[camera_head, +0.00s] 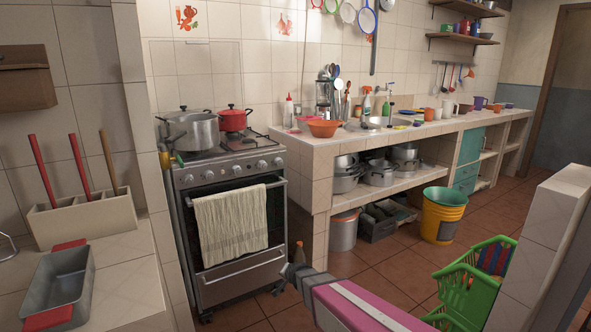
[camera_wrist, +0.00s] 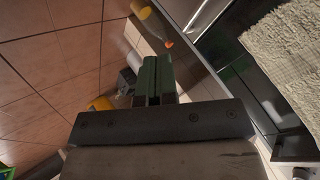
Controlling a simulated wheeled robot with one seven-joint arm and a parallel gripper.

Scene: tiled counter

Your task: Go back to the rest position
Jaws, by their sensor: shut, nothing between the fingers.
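My gripper (camera_head: 292,272) is at the lower middle of the head view, at the end of my pink arm, in front of the stove. In the wrist view my gripper (camera_wrist: 157,62) shows its two dark green fingers pressed together, with nothing between them. Beyond the fingers lie the tiled floor (camera_wrist: 50,70) and the stove front with a pale towel (camera_wrist: 285,50). A bottle with an orange tip (camera_wrist: 152,25) stands on the floor near the fingers in the wrist view, and it also shows just behind my gripper in the head view (camera_head: 299,253).
The stove (camera_head: 240,280) bears a grey pot (camera_head: 193,132) and a red pot (camera_head: 233,120). A tiled counter (camera_head: 312,160) runs to the right. A yellow bucket (camera_head: 442,218) and a green crate (camera_head: 470,285) stand on the floor. A low wall (camera_head: 545,225) is at right. Floor between is clear.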

